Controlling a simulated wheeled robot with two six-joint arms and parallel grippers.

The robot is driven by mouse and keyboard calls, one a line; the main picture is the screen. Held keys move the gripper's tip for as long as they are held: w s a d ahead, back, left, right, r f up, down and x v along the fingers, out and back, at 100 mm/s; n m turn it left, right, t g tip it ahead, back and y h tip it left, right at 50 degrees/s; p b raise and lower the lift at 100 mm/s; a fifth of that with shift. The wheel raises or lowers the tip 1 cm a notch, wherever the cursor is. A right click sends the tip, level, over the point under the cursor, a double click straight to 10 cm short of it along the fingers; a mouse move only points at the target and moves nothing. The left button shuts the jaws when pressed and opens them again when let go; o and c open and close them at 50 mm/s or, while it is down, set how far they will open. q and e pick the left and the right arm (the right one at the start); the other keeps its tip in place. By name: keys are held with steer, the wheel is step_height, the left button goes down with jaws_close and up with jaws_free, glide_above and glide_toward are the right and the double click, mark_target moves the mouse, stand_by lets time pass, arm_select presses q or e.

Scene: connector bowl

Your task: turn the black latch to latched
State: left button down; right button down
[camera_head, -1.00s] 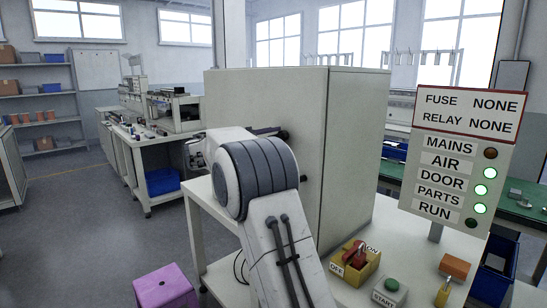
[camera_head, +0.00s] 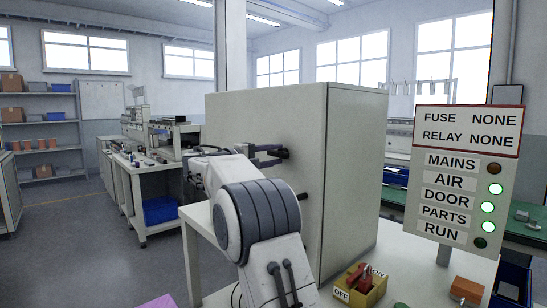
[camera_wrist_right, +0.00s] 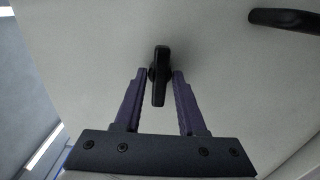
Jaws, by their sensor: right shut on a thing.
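The black latch (camera_head: 285,153) is on the left-facing side of the large pale cabinet (camera_head: 355,180). In the right wrist view the latch (camera_wrist_right: 160,72) is a short black bar pointing along my fingers. My right gripper (camera_head: 268,154) reaches it from the left in the head view. In the right wrist view its two purple fingers (camera_wrist_right: 159,78) stand on either side of the latch, shut on it. My own arm covers part of the cabinet face in the head view. My left gripper is not in view.
A second black handle (camera_wrist_right: 283,18) sits on the same face. A sign (camera_head: 465,180) shows AIR, DOOR and PARTS lit green, MAINS and RUN dark. A yellow box with a red switch (camera_head: 361,280) stands at the front. Open floor lies to the left.

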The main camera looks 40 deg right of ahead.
steer(key=c, duration=0.8)
jaws_free()
steer(key=shift+o, duration=0.2)
steer(key=a, duration=1)
steer(key=shift+s+a+b, duration=0.2)
steer(key=shift+s+b, duration=0.15)
steer(key=shift+s, duration=0.1)
